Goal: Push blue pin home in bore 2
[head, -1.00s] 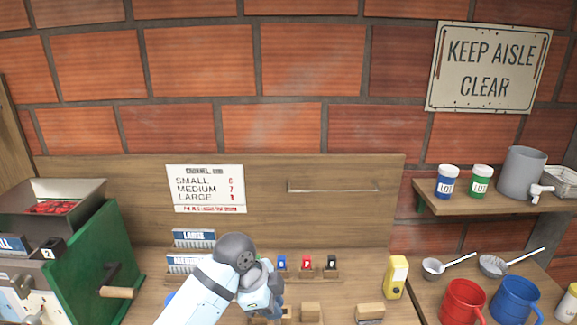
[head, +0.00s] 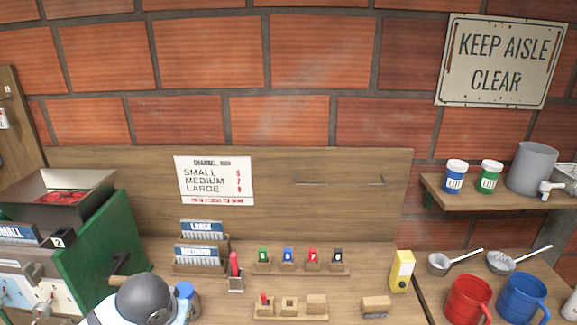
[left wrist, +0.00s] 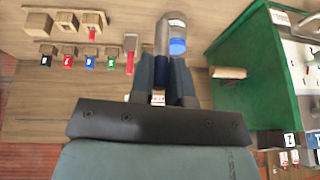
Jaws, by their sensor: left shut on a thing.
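My left arm enters at the bottom left in the head view, and its wrist hides the gripper there. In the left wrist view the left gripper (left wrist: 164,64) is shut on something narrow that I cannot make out. A grey canister with a blue top (head: 185,290) stands beside my wrist; in the left wrist view this canister (left wrist: 172,38) shows just past the fingertips. I cannot pick out a blue pin or a marked bore 2. A red pin stands in the left block (head: 265,309) of a tray. The middle block (head: 290,304) has a dark opening. My right gripper is not in view.
The green pulper (head: 100,245) with a crank handle stands at left, with a "2" tag (head: 57,240). A red stick in a holder (head: 235,272), tag rack (head: 300,268) and yellow device (head: 401,271) stand on the bench. Red (head: 468,300) and blue mugs (head: 521,298) are at right.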

